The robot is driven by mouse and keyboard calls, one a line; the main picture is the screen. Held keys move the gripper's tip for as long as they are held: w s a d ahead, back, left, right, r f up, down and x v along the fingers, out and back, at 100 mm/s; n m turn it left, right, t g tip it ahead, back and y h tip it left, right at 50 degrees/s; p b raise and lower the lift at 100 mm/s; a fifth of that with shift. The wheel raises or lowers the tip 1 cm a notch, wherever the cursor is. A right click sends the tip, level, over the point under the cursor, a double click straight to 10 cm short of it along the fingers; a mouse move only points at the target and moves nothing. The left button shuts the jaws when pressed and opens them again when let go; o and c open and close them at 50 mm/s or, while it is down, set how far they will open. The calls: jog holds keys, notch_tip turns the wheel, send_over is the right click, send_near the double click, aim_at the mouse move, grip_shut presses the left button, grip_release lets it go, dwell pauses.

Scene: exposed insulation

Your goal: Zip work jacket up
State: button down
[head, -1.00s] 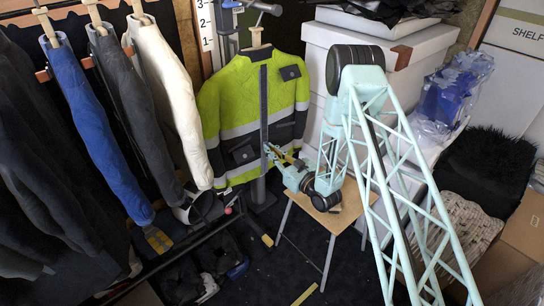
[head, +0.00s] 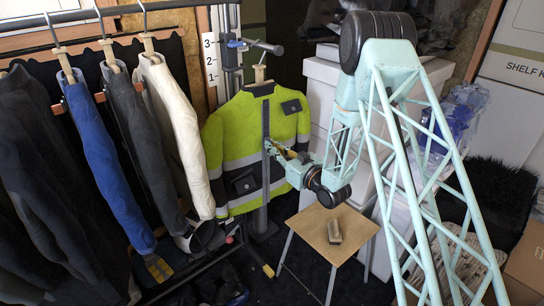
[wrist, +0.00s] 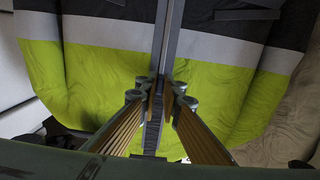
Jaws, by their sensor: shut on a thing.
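The work jacket (head: 232,128) hangs upright on a stand, lime green with grey bands and dark panels. It fills most of the wrist view (wrist: 95,75). Its dark front zipper (head: 265,115) runs down the middle and passes between my fingers in the wrist view (wrist: 152,138). My gripper (head: 268,147) is at the zipper, about level with the upper grey band. In the wrist view my gripper (wrist: 162,88) has its fingertips close together on the zipper line. They are shut on what appears to be the zipper pull, which they hide.
A small wooden table (head: 350,243) with a brush-like block (head: 334,231) stands below my arm. Several garments, including a blue one (head: 108,160), hang on a rack at left. White boxes (head: 318,80) stand behind my arm.

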notch_tip(320, 180, up, 15)
jog(key=shift+w+r+p, duration=0.1)
jog(key=shift+p, duration=0.4)
jog(key=c, duration=2.9)
grip_release()
jog(key=shift+o, duration=0.4)
jog(key=shift+d, duration=0.1)
jog(key=shift+v, duration=0.8)
jog(key=v, duration=1)
jog(key=shift+d, duration=0.15)
